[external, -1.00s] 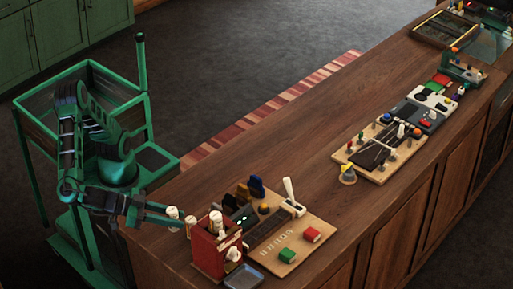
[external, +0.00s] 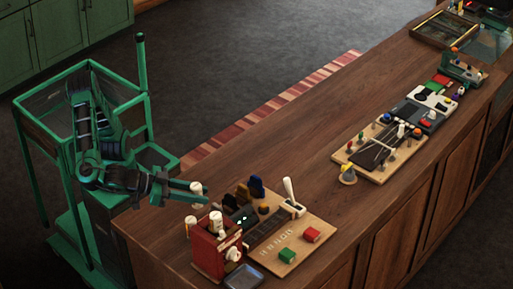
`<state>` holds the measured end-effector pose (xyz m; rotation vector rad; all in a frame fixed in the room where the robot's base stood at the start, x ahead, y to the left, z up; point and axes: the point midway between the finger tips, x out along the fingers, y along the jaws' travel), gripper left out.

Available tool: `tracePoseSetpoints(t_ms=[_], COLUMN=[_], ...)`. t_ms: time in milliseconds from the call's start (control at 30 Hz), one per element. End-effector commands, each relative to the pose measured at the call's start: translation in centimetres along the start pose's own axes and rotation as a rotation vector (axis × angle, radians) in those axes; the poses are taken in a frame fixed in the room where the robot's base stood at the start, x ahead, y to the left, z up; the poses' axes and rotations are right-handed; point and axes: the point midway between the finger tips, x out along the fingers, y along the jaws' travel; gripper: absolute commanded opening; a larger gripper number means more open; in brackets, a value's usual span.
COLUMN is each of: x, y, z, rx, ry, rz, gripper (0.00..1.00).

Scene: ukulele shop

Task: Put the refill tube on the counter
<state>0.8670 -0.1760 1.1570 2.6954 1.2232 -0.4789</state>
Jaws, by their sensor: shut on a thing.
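My gripper (external: 199,192) is shut on a small cream-topped cylinder, which looks like the refill tube (external: 197,187). It is held above the near left end of the wooden counter (external: 240,150), apart from the counter as far as I can tell. The gripper's fingers hide part of the tube.
Just below stands a red box (external: 207,254) with similar cream-topped tubes (external: 216,219) at its top. Beside it is a wooden board (external: 291,262) with a white lever, dark upright pieces, and red and green blocks. A grey tray (external: 244,277) lies in front. The counter's middle is bare.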

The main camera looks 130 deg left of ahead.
Motion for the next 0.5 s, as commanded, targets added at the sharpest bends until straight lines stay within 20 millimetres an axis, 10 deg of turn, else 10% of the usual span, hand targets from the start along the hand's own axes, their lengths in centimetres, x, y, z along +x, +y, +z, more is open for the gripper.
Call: tracePoseSetpoints(t_ms=[500], x=[18.2], y=[-11.5], z=[-6.3], rx=[-0.063], ry=[0.0], rz=[-0.171], gripper=[0.05])
